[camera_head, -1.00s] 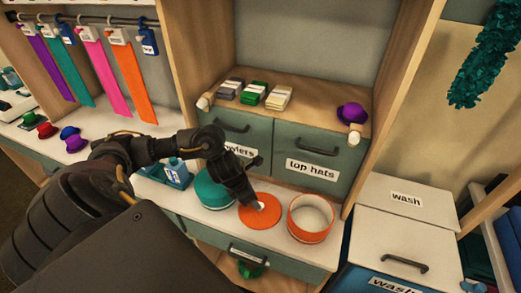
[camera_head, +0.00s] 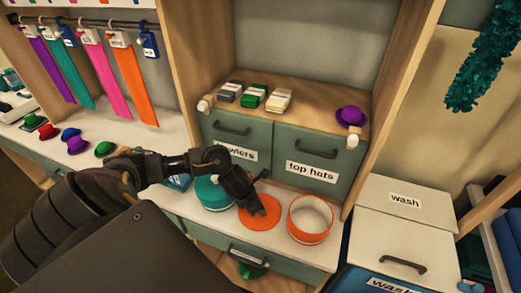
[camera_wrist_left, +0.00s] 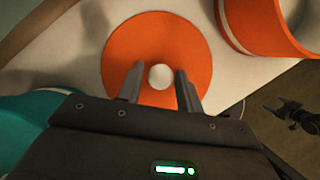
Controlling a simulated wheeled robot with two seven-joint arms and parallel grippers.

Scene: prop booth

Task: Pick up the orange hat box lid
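The orange hat box lid (camera_head: 265,218) lies flat on the white counter, between the teal round box (camera_head: 213,194) and the open orange hat box (camera_head: 309,220). In the left wrist view the lid (camera_wrist_left: 120,55) shows a white round knob (camera_wrist_left: 160,76) at its middle. My left gripper (camera_head: 257,208) is over the lid. In the wrist view its fingers (camera_wrist_left: 160,82) are apart, one on each side of the knob, with a thin gap showing on both sides. My right gripper (camera_wrist_left: 272,109) seems to show small and dark at the right of the wrist view; its opening is unclear.
Drawers labelled "top hats" (camera_head: 312,170) and "bowlers" stand behind the counter. A white wash bin (camera_head: 405,205) is to the right. Several small hats (camera_head: 77,145) lie at the left. The teal box and open orange box stand close to the lid.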

